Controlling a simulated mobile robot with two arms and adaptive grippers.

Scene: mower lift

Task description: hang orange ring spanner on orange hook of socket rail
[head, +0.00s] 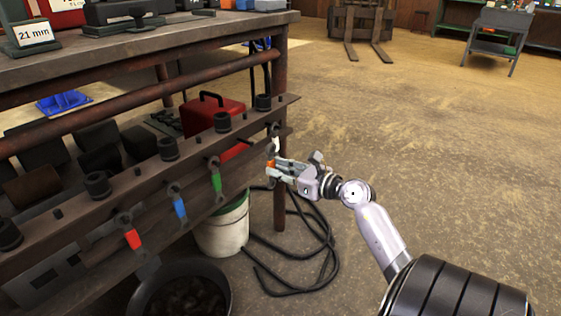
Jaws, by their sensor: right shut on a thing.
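The socket rail (137,176) runs along the front of the bench, with several dark sockets on top and hooks along its front. My right gripper (272,170) is at the rail's right end, shut on the orange ring spanner (270,163). Only a small orange part of the spanner shows at the fingertips; the rest is hard to make out. The rightmost hook (274,128) is just above the fingertips. I cannot tell its colour or whether the spanner's ring is around it. My left gripper is out of view.
A red spanner (132,239), a blue spanner (180,207) and a green spanner (216,183) hang left of my gripper. A red toolbox (212,113) sits behind the rail. A white bucket (222,232) and black hose (326,255) are below.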

